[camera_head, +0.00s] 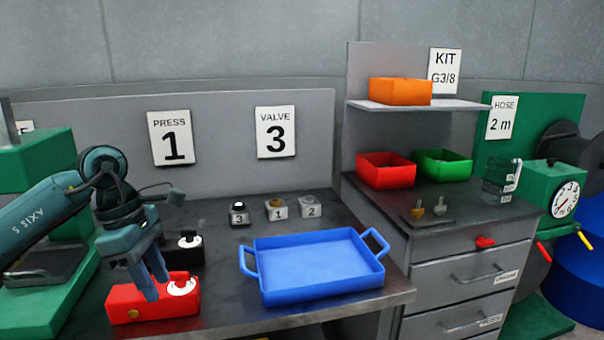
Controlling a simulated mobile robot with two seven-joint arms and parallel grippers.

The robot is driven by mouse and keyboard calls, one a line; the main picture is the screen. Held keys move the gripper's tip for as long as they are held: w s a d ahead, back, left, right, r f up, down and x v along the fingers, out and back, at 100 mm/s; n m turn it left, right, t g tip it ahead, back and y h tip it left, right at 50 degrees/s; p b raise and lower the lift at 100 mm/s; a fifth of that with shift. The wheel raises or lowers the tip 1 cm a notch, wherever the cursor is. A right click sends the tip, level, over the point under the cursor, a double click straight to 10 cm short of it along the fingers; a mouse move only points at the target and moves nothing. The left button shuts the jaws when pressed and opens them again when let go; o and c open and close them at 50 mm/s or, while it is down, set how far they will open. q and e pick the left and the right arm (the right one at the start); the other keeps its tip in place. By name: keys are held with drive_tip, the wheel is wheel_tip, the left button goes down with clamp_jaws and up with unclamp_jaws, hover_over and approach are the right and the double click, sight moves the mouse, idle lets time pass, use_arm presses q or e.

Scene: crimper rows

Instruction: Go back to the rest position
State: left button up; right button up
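My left gripper (150,284) comes in from the left and points down over the red box with a white dial (128,303). Its fingers are just above or in front of the box's top; I cannot tell whether they touch it. Nothing shows between the fingers, and their gap is hard to make out. My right gripper is not in view.
An empty blue tray (318,291) stands right of the red box. A black box (186,252) is behind my gripper. Small blocks numbered 3 (239,215), 1 (277,209) and 2 (311,207) stand behind the tray. A drawer cabinet (465,280) bounds the right.

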use_arm(q)
drive_tip(key=s+d+f+n+t+h, duration=0.15)
drive_tip(key=s+d+n+h, duration=0.35)
drive_tip(key=d+h, duration=0.55)
drive_tip(key=s+d+f+n+h, duration=0.2)
drive_tip(key=d+n+h, duration=0.5)
drive_tip(key=d, duration=0.6)
drive_tip(key=w+a+f+n+t+y+p, duration=0.1)
drive_tip(key=a+f+n+t+y, duration=0.25)
drive_tip(key=n+t, duration=0.7)
drive_tip(key=w+a+f+n+t+y, duration=0.1)
drive_tip(key=a+f+n+t+y, duration=0.3)
drive_tip(key=n, duration=1.1)
drive_tip(key=s+a+f+n+g+y, duration=0.2)
drive_tip(key=s+f+n, duration=0.4)
drive_tip(key=f, duration=0.3)
drive_tip(key=s+a+f+n+g+y, duration=0.3)
drive_tip(key=s+f+n+y, duration=0.3)
drive_tip(key=f, duration=0.4)
drive_tip(key=shift+s+a+f+n+y, duration=0.25)
drive_tip(key=shift+s+a+n+y, duration=0.1)
drive_tip(key=shift+s+a+y, duration=0.45)
